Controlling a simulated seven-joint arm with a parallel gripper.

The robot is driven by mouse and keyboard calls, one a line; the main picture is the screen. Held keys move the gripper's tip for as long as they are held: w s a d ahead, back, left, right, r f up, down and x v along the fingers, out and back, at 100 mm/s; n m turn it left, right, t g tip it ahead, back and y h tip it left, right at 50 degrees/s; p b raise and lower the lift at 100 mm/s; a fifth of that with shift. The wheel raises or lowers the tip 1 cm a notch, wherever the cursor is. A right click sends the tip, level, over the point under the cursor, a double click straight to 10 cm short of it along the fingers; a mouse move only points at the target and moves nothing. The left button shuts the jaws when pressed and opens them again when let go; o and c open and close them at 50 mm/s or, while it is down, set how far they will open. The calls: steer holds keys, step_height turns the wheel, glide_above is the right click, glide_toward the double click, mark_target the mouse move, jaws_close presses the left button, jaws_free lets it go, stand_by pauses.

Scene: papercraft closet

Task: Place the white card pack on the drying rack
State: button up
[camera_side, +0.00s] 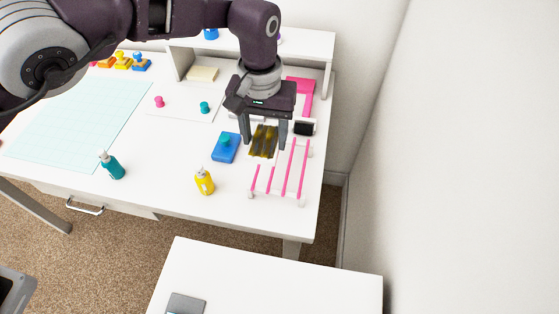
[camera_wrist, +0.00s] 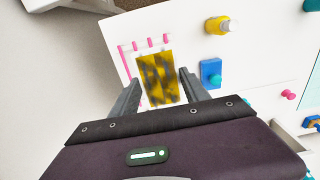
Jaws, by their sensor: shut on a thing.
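My gripper (camera_side: 264,144) is shut on a flat yellow-and-black patterned pack (camera_side: 263,141), with a finger at each side of it. In the wrist view the pack (camera_wrist: 158,77) fills the gap between my fingertips. I cannot make out a separate white card pack.
A blue block with a teal knob (camera_side: 225,148) stands close left of my gripper. A yellow bottle (camera_side: 204,182) is left of the rack, and a teal bottle (camera_side: 111,166) farther left. A small black-and-white item (camera_side: 304,128) sits behind the rack. The front middle of the desk is clear.

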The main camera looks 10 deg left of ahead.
step_height(320, 180, down, 9)
steer(key=shift+f, duration=0.2)
steer(key=o, duration=1.4)
steer(key=shift+f, duration=0.1)
